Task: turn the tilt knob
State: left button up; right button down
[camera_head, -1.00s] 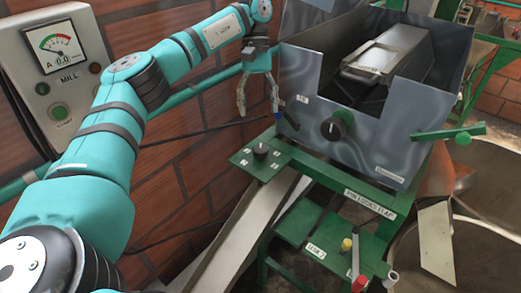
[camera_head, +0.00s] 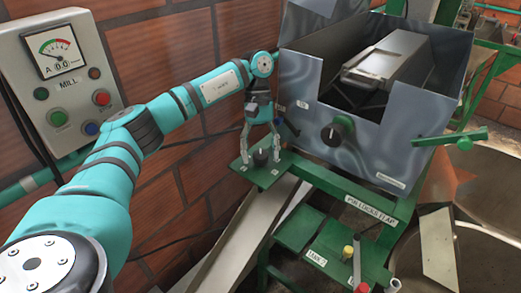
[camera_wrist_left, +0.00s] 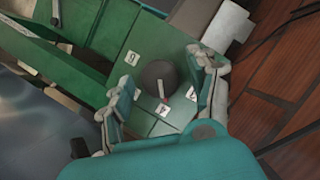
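A small black knob (camera_head: 261,158) stands on a green plate (camera_head: 270,179) with small white number labels. In the left wrist view the knob (camera_wrist_left: 157,76) shows a pale pointer line facing the label side of the plate. My left gripper (camera_head: 262,155) points down over the plate, with one finger on each side of the knob. In the left wrist view its fingers (camera_wrist_left: 162,98) are spread, with gaps beside the knob, so it looks open. Whether a fingertip touches the knob or plate cannot be told. My right gripper is not in view.
A brick wall (camera_head: 165,50) and the mill panel (camera_head: 62,85) are at the left. A sloping chute (camera_head: 245,240) runs below.

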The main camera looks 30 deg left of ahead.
pick_arm(q)
jog(key=c, duration=1)
